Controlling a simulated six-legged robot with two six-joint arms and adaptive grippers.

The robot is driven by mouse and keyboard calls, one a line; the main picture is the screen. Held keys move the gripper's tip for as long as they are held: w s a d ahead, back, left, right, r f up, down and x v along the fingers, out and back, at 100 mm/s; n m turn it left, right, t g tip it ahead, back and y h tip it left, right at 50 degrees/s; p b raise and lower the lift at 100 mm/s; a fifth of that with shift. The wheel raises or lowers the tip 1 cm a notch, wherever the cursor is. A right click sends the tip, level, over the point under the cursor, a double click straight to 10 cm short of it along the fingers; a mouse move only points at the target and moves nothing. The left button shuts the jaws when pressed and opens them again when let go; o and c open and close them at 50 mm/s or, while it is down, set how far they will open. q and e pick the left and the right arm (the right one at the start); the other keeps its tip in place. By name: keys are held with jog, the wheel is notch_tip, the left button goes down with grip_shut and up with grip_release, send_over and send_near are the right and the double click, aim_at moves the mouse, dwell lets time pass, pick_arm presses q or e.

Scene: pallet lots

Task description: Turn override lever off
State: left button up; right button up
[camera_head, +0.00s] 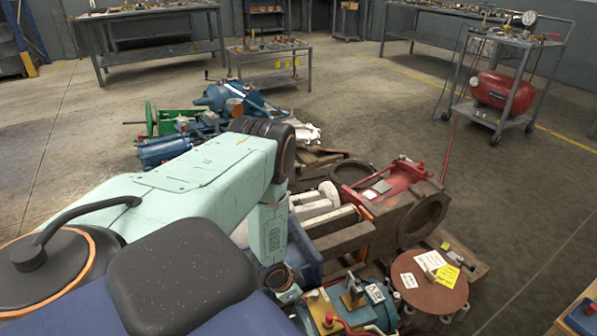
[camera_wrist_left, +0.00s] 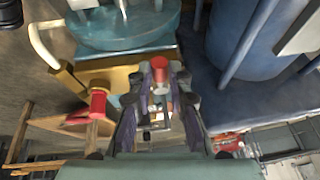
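My left gripper (camera_head: 284,284) hangs low at the left edge of a teal machine (camera_head: 378,296) with brass-yellow parts. In the left wrist view my left gripper (camera_wrist_left: 164,85) has its two fingers apart. A red-capped upright piece (camera_wrist_left: 160,72) shows between the fingertips; whether they touch it is unclear. Another red knob (camera_wrist_left: 98,101) sits on a yellow arm to the left. I cannot tell which red piece is the override lever. My right gripper is out of view.
A brown disc with paper tags (camera_head: 412,284) lies right of the teal machine. A rusty brown housing (camera_head: 395,222) and a red machine (camera_head: 392,181) lie behind. A dark blue body (camera_wrist_left: 232,80) stands close right of the fingers. Open floor (camera_head: 520,210) lies right.

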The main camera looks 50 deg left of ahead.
pick_arm(q)
jog(key=o, duration=0.4)
jog(key=shift+v, duration=6)
